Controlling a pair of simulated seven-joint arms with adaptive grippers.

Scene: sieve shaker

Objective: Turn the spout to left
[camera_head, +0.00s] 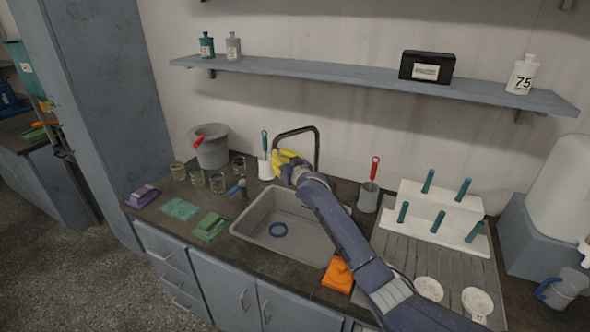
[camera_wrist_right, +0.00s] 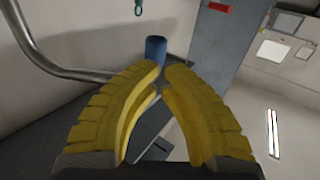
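The spout (camera_head: 298,130) is a dark bent metal pipe that rises behind the sink (camera_head: 245,222) and arches left, with its outlet end near my right gripper. My right gripper (camera_head: 279,158) has yellow fingers beside that outlet end, above the back of the sink. In the right wrist view the fingertips (camera_wrist_right: 162,68) come together and nothing shows gripped between them. A curved metal pipe, which looks like the spout (camera_wrist_right: 40,62), passes left of the fingers there, outside their grip. I cannot tell whether they touch. My right forearm covers the sink's right side. My left gripper is out of view.
A blue ring (camera_head: 278,230) lies in the sink. A white holder with a teal-handled tool (camera_head: 265,165) stands close left of the gripper. Glass beakers (camera_head: 197,178) and a grey bucket (camera_head: 211,150) stand left. A grey cup (camera_head: 368,198) and white rack (camera_head: 440,208) stand right.

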